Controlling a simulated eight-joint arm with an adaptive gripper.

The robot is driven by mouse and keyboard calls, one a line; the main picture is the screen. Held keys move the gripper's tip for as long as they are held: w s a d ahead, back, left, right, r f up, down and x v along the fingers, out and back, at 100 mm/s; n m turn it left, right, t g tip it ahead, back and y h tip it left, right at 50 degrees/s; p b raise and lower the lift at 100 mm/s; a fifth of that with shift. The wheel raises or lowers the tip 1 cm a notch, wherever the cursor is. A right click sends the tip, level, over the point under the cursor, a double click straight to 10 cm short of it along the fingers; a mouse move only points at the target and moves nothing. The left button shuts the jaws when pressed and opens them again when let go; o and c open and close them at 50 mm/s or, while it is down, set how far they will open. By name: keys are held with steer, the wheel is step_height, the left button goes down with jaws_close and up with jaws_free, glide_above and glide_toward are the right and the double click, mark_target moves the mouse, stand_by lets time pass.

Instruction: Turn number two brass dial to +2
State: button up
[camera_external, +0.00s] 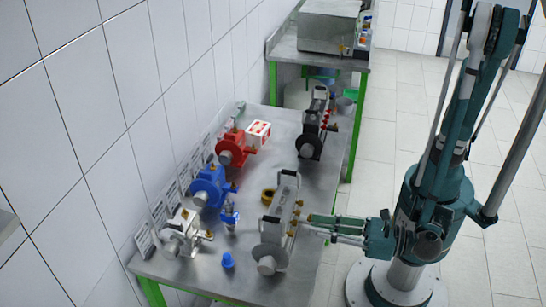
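A grey metal pump (281,208) with a handle on top stands at the front right of the bench. Small brass parts (298,207) show on its right side, too small to read any number or dial position. I cannot tell which of them is dial number two. My gripper (303,225) reaches in from the right, roughly level, with its tips close beside the pump's brass side. The fingertips are too small to tell whether they touch a dial, or whether they are open or shut.
The metal bench (285,127) also bears a blue pump (211,187), a red pump (235,149), a black pump (314,125) and a silver pump (184,234). A brass ring (268,195) and a blue cap (228,261) lie nearby. A tiled wall borders the left.

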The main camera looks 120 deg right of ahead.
mark_target(294, 223)
steer(key=shift+x, duration=2.4)
steer(key=shift+w, duration=0.1)
jaws_close()
